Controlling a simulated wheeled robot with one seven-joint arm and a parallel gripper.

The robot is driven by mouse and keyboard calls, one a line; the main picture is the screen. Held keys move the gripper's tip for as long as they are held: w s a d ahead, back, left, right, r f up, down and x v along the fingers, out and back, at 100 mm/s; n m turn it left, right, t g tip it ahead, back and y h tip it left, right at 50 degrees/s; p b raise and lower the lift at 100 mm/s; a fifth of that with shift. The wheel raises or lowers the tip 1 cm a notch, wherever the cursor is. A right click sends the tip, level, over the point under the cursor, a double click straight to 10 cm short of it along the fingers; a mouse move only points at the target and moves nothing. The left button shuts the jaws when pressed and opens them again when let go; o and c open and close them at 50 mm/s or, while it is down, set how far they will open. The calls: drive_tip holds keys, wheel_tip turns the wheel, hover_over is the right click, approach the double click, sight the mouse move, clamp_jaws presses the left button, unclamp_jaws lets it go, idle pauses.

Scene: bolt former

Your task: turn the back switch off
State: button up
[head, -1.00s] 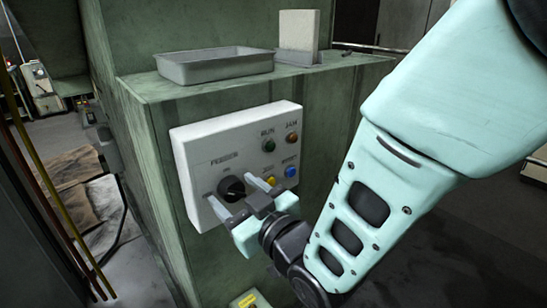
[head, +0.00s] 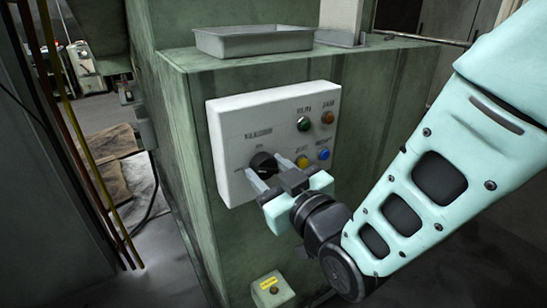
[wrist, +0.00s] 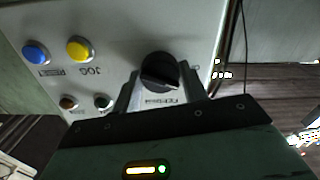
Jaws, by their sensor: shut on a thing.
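A black rotary switch (head: 263,162) sits at the lower left of a white control panel (head: 232,118) on the side of a green machine. It also shows in the wrist view (wrist: 159,68), with printed lettering beside it that is hard to read. My gripper (head: 265,173) reaches the panel from the lower right. In the wrist view my gripper (wrist: 160,82) has one finger on each side of the switch and is shut on it. The fingers hide part of the switch in the head view, and its exact setting is hard to tell.
Green (head: 304,124), orange (head: 327,118), yellow (head: 302,162) and blue (head: 323,154) buttons lie right of the switch, close to my gripper. A grey tray (head: 254,41) stands on the ledge above. A small box with a yellow label (head: 272,290) is below.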

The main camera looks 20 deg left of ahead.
drive_tip(key=n, duration=0.5)
drive_tip(key=shift+b, duration=0.3)
drive_tip(key=o, duration=1.2)
drive_tip(key=b+v, duration=0.2)
drive_tip(key=v, duration=0.6)
drive_tip(key=shift+s, duration=0.1)
